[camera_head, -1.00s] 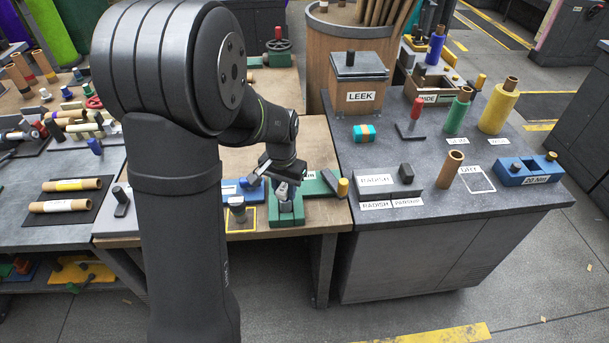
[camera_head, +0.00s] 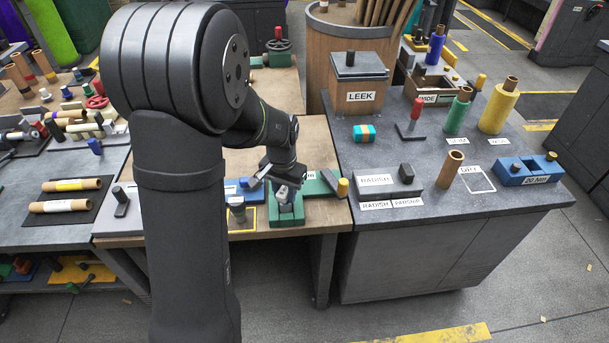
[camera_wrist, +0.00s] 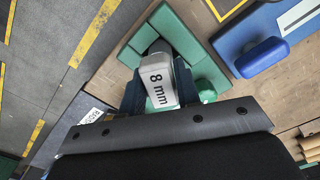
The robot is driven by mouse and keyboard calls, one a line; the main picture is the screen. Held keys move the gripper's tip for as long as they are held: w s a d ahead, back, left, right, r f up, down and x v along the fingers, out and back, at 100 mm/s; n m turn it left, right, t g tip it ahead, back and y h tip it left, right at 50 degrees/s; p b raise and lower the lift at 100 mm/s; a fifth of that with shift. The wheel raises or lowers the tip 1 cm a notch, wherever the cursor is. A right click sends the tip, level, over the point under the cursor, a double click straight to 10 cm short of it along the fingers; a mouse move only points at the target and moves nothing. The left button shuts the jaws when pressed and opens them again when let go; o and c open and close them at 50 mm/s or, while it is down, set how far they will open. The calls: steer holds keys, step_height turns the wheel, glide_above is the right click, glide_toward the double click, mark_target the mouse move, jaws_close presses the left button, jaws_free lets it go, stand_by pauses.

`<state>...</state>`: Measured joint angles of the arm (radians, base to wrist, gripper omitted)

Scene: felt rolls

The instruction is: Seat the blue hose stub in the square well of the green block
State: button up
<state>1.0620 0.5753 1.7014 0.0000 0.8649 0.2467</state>
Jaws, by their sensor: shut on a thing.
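The green block (camera_head: 287,217) stands at the front of the wooden bench. It also shows in the wrist view (camera_wrist: 190,40), around the front of the held piece. My gripper (camera_head: 284,185) points down over it, and in the wrist view its two dark fingers (camera_wrist: 160,95) are shut on a light grey piece marked "8 mm" (camera_wrist: 158,84). The piece's dark far end (camera_wrist: 158,47) lies within the block's outline. I cannot tell how deep it sits, or whether it touches the well floor. The well is mostly hidden. I see no clearly blue stub between the fingers.
A blue fixture with a rounded knob (camera_wrist: 262,57) lies close beside the green block. A grey cylindrical piece (camera_head: 237,208) stands in a yellow outline to its left. A yellow-ended piece (camera_head: 343,187) is just right. The bench's front edge is close.

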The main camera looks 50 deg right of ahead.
steer(key=shift+f, duration=0.4)
stand_by(0.3)
steer(key=o, duration=1.2)
step_height(320, 180, up, 17)
steer(key=shift+r, duration=0.2)
steer(key=shift+f, duration=0.1)
